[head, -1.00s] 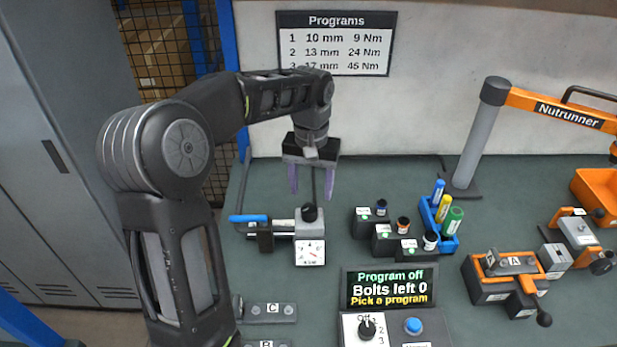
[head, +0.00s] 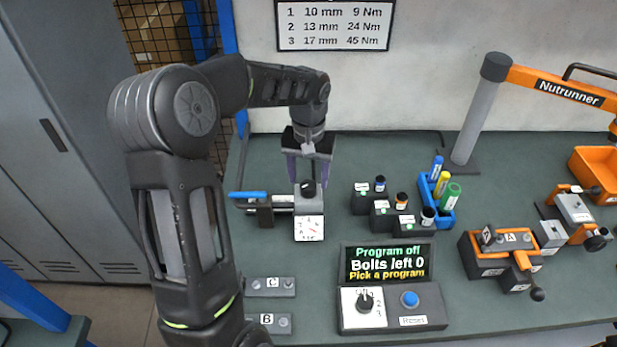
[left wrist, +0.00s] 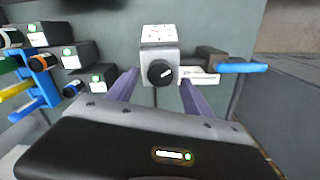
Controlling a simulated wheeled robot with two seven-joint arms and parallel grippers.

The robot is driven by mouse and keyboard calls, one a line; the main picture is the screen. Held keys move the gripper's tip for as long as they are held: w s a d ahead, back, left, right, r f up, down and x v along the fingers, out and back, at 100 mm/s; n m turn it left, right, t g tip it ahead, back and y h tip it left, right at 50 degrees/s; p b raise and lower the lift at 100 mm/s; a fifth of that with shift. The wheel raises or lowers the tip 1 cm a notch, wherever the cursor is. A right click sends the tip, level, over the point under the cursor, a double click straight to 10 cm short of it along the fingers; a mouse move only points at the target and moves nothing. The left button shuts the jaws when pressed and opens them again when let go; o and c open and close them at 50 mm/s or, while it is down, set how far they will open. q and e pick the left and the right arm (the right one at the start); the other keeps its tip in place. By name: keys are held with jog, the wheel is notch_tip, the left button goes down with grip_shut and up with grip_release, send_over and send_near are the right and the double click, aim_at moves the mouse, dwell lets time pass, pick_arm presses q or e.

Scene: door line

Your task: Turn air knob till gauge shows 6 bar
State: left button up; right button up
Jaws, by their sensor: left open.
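The air unit (head: 309,208) stands on the bench with a black knob (head: 308,187) on top and a white gauge (head: 309,229) on its front. The gauge has a red needle, but its reading is too small to tell. My left gripper (head: 308,182) points down over the unit, its purple fingers apart on either side of the knob. In the left wrist view the knob (left wrist: 161,72) lies between the open fingertips, with a white mark on it and a gap on each side. My right gripper is not in view.
A blue-handled lever (head: 248,194) sticks out left of the unit. Small black blocks (head: 381,215) and a blue marker holder (head: 440,212) stand to the right. An orange nutrunner arm (head: 560,84) hangs at right.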

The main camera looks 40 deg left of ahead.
pick_arm(q)
jog(key=shift+f, duration=0.85)
jog(key=shift+c, duration=0.5)
grip_shut()
